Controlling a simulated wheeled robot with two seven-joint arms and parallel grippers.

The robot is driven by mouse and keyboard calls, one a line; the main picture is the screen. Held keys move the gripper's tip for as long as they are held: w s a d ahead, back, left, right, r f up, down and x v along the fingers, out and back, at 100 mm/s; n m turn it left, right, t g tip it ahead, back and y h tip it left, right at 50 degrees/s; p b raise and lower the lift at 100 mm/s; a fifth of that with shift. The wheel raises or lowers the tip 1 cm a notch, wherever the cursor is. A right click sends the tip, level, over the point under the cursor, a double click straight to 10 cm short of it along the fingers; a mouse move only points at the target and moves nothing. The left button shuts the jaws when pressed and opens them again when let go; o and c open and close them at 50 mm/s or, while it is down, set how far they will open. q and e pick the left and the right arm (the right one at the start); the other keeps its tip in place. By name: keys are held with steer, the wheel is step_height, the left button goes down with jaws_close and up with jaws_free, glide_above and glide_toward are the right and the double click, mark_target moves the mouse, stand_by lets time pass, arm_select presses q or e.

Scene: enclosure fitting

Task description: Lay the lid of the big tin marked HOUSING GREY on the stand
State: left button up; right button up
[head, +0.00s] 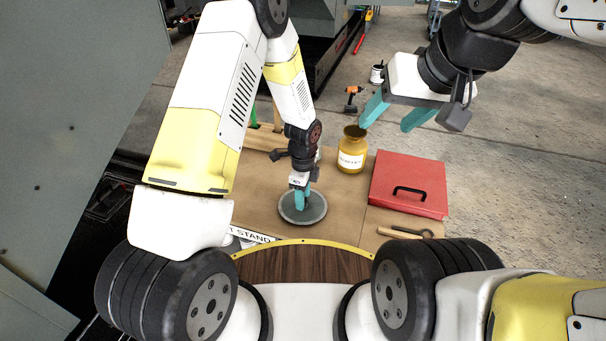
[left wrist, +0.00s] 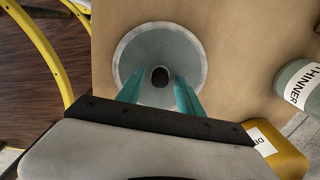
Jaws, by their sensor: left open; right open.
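A round grey disc with a paler rim and a dark knob at its centre, looking like the lid, lies below my left gripper (head: 301,207). The disc's rim shows in the head view (head: 285,212) and the disc in the left wrist view (left wrist: 150,52). My left gripper is open, its teal fingers (left wrist: 158,92) apart and close to the dark knob (left wrist: 160,76). I cannot tell whether they touch it, or what is under the disc. A partly hidden label reading "T STAND" (head: 250,235) is at the table's front. No HOUSING GREY marking shows. My right gripper (head: 390,122) is open and empty, raised at upper right.
A yellow jar (head: 351,160) stands behind the disc, and a red case (head: 410,186) lies right of it. A wooden-handled tool (head: 400,233) lies in front of the case. A THINNER bottle (left wrist: 298,85) shows at right in the left wrist view. Brown tabletop (head: 345,205) is clear beside the disc.

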arm_select(q)
steer(key=s+a+r+n+t, duration=0.1)
steer(key=a+r+n, duration=0.1)
steer(key=r, duration=0.9)
steer(key=a+r+n, duration=0.2)
steer(key=r, duration=0.8)
steer(key=s+a+r+n+t+h, duration=0.1)
steer(key=s+a+r+n+t, duration=0.1)
steer(key=s+a+r+n, duration=0.3)
steer(key=s+a+r+n+t+h, duration=0.1)
steer(key=s+a+r+n+t, duration=0.2)
steer(key=s+r+n, duration=0.9)
steer(key=shift+s+a+r, duration=0.8)
steer(key=shift+a+r, duration=0.05)
steer(key=shift+a, duration=0.25)
